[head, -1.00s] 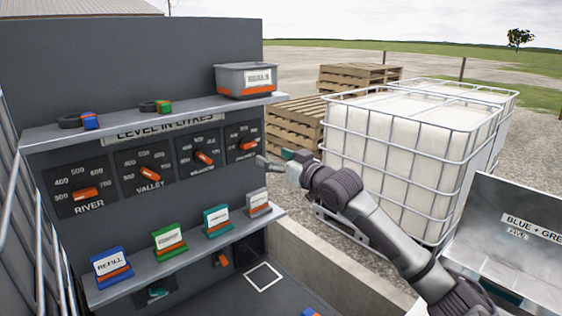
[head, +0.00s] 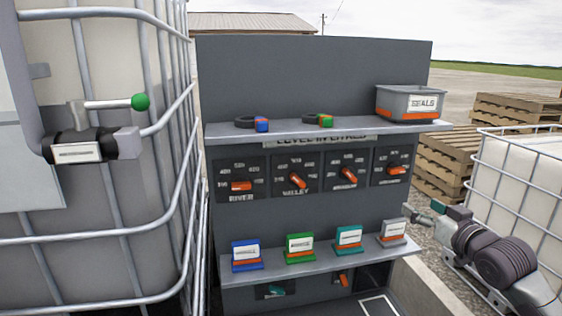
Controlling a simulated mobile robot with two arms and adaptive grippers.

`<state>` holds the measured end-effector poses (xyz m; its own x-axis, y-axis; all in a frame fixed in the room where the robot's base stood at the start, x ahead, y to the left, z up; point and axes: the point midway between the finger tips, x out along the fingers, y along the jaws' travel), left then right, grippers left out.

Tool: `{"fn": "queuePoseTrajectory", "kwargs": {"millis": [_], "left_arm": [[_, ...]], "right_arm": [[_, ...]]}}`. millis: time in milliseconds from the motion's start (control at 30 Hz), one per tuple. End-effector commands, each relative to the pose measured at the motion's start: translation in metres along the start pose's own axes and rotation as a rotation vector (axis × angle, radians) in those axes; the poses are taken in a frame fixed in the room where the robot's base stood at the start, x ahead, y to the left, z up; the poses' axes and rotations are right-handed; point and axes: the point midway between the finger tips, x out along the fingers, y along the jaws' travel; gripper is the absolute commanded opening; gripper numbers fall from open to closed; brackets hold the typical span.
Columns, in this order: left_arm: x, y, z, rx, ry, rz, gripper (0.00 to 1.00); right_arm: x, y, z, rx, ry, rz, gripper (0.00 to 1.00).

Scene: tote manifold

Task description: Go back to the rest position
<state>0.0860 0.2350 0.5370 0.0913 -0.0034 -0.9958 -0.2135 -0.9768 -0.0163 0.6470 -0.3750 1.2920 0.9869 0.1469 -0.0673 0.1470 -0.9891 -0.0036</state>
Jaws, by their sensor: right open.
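My right gripper (head: 424,213) is in the head view at the right, just off the right edge of the grey panel (head: 310,80). Its fingers point left and are open, with nothing seen between them. It is above and to the right of the lower shelf's right end, near the grey card holder (head: 393,233). I cannot tell how far it is from the panel. My left gripper is not in view.
The panel has dials with orange pointers, an upper shelf (head: 350,132) with a grey SEALS bin (head: 408,103), and a lower shelf (head: 320,264) with card holders. A caged tank (head: 110,200) with a green-knobbed valve fills the left. Another caged tank (head: 515,175) and pallets (head: 440,160) stand right.

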Motion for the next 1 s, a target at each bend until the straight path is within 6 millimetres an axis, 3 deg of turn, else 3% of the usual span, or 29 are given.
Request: {"fn": "queuePoseTrajectory", "kwargs": {"millis": [133,267,367,500,700,1000], "left_arm": [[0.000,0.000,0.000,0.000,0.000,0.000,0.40],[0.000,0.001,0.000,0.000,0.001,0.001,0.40],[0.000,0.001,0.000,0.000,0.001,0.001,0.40],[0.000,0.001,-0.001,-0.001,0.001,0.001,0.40],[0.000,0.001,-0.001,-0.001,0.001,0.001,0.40],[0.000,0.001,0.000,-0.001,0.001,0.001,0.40]], "right_arm": [[-0.009,-0.042,0.079,-0.019,-0.157,-0.027,0.73],[-0.033,-0.080,0.149,-0.045,-0.312,-0.043,0.73],[-0.061,-0.109,0.200,-0.061,-0.433,-0.054,0.73],[-0.113,-0.148,0.262,-0.075,-0.610,-0.061,0.73],[-0.198,-0.188,0.319,-0.080,-0.848,-0.048,0.73],[-0.290,-0.215,0.350,-0.058,-1.092,-0.013,0.73]]}}
